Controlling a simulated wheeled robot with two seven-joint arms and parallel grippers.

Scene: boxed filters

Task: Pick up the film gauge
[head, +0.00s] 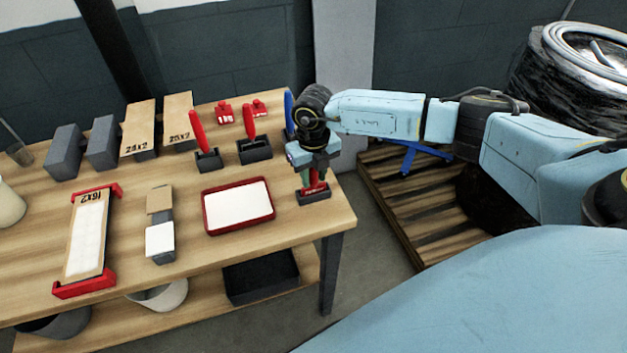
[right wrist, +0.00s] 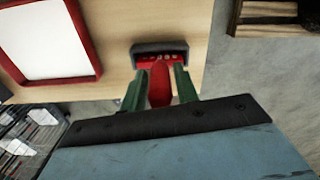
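A red upright tool, which I take as the film gauge, stands in a dark holder (head: 313,198) at the table's front right corner. In the right wrist view the red tool (right wrist: 160,84) rises from the dark holder (right wrist: 160,47), which has a red face with small pale marks. My right gripper (head: 314,172) points down over it, and its green fingers (right wrist: 160,88) are on either side of the red tool. Narrow gaps seem to show beside it, so the fingers look open around it. The gripper hides part of the tool in the head view. My left gripper is out of view.
A red-rimmed tray (head: 206,219) with a white filling lies left of the gripper. Two more holders with red tools (head: 203,146) (head: 250,132) stand behind it. Boxes and a red-ended frame (head: 85,288) stand further left. A wooden pallet (head: 395,215) is on the floor at right.

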